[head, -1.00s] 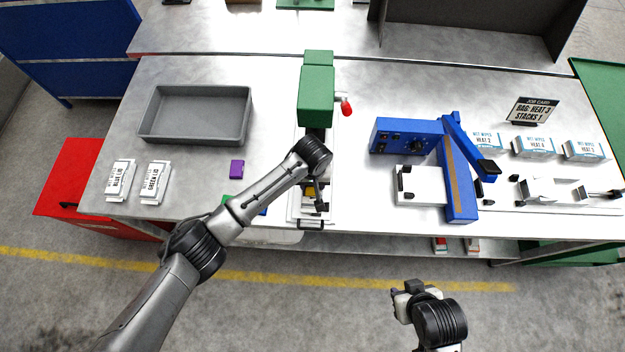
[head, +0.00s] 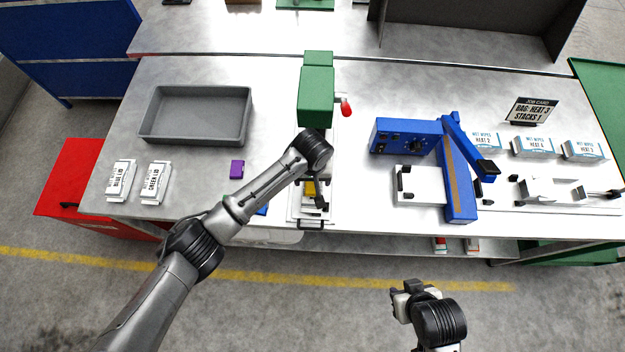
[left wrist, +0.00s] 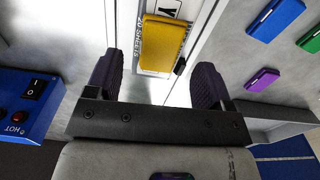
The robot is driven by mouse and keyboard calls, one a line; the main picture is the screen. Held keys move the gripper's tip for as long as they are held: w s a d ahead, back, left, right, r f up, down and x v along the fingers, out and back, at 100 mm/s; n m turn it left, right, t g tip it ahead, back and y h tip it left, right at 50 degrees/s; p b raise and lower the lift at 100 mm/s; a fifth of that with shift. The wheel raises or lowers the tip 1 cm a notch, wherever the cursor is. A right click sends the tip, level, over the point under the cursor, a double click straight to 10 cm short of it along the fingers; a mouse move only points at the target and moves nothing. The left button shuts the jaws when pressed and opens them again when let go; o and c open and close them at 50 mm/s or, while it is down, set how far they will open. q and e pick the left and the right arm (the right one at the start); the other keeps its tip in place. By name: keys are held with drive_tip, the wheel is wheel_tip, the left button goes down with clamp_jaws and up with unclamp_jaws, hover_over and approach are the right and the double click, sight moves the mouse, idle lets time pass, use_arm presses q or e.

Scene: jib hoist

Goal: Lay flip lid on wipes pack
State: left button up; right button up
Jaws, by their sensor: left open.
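A yellow flip lid (left wrist: 163,43) shows in the left wrist view over a white wipes pack (left wrist: 140,22) printed "20 SHEETS". It seems to lie flat on the pack, but I cannot tell if it is seated. In the head view the yellow lid (head: 310,187) is partly hidden behind my left arm, in front of the green press (head: 317,95). My left gripper (left wrist: 156,82) is open, its fingers apart and clear of the lid, with nothing between them. My right gripper (head: 400,295) hangs in front of the bench, and its jaws are unclear.
Purple (left wrist: 262,79), blue (left wrist: 275,18) and green (left wrist: 310,40) lids lie on the bench beside the press. A grey tray (head: 148,128) stands at the back left. A blue heat sealer (head: 457,190) stands right of the press, with wipes packs (head: 533,147) beyond.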

use_arm(q)
wheel_tip(320, 180, up, 11)
idle(0.4)
drive_tip(key=shift+f, duration=0.1)
